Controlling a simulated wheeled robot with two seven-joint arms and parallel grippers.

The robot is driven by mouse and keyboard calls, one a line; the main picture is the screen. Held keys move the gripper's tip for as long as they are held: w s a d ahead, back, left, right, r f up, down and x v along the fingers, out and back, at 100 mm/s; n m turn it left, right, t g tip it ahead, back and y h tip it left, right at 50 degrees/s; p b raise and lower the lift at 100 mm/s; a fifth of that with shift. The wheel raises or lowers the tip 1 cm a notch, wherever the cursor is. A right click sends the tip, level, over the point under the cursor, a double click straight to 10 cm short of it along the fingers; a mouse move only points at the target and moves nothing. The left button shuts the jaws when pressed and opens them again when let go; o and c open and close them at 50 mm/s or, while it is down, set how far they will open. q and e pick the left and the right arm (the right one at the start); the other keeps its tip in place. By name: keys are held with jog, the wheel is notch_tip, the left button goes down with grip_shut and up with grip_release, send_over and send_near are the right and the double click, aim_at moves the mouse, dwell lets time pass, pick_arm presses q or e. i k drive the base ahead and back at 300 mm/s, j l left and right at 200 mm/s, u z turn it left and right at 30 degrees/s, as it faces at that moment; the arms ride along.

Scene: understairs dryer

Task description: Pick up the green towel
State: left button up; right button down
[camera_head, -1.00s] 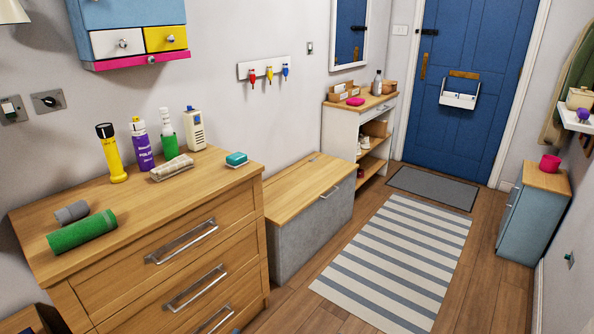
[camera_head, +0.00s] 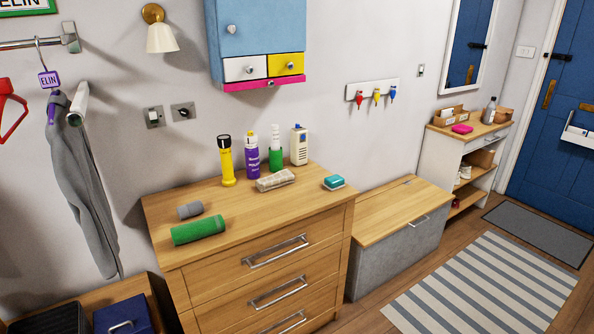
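The green towel (camera_head: 198,229) is rolled up and lies on the wooden top of the chest of drawers (camera_head: 250,216), near its front left corner. A smaller grey roll (camera_head: 190,210) lies just behind it. Neither of my grippers shows in the head view, and nothing touches the towel.
A bench (camera_head: 392,208) adjoins. A striped rug (camera_head: 485,285) covers the floor.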

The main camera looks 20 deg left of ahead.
aim_at(206, 228)
jog(key=u, duration=1.25)
